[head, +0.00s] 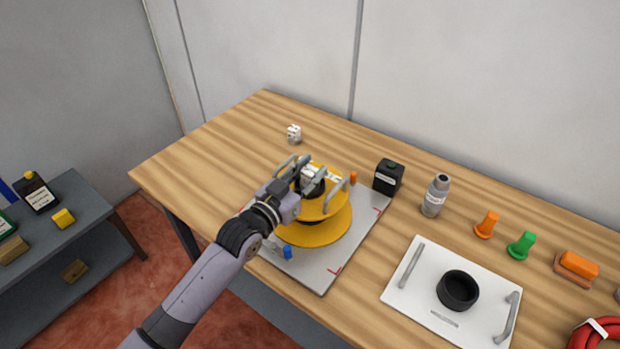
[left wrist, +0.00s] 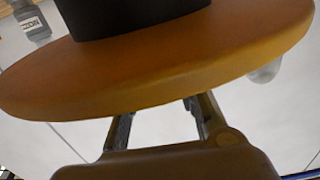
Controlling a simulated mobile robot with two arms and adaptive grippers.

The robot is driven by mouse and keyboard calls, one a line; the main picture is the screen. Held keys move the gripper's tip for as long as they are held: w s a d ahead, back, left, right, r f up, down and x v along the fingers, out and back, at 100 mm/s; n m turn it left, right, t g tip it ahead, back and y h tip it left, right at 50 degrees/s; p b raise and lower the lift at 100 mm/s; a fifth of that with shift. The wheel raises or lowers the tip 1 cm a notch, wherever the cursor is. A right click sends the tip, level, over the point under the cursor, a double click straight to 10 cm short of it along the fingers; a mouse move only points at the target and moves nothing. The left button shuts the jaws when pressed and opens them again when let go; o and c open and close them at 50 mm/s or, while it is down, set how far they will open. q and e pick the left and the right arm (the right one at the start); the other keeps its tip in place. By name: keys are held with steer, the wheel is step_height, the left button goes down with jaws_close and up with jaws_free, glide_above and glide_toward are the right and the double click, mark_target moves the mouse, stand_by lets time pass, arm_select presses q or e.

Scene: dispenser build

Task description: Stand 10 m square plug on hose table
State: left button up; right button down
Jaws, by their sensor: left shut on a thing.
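A yellow reel (head: 316,232) with two round flanges and a black hub is over the grey board (head: 322,279) with red corner marks on the wooden table. I cannot tell if it touches the board. My left gripper (head: 311,180) is shut at the reel's upper flange, and its fingers partly hide the top and a white label. In the left wrist view the orange-yellow flange (left wrist: 165,75) and black hub (left wrist: 130,14) fill the top, with the fingers (left wrist: 160,112) running behind the flange. A small white plug-like piece (head: 294,134) stands farther back. My right gripper is not in view.
A black box (head: 388,177) and a grey bottle (head: 436,195) stand right of the reel. A white plate (head: 408,287) with handles holds a black ring (head: 457,290). Orange (head: 486,225) and green (head: 522,245) pieces and a red hose (head: 596,335) lie farther right.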

mark_target(309, 170)
arm_select(q)
jaws_close()
steer(key=shift+r, duration=0.2)
step_height(309, 170, up, 19)
steer(key=s+a+f+n+t+y, duration=0.3)
steer(key=s+a+f+n+y, duration=0.55)
steer(key=s+a+f, duration=0.8)
steer(key=s+a+f+m+y, duration=0.1)
steer(key=s+a+f+y, duration=0.1)
steer(key=s, duration=0.6)
steer(key=shift+a+f, duration=0.25)
steer(key=shift+a, duration=0.1)
steer(key=shift+w+d, duration=0.1)
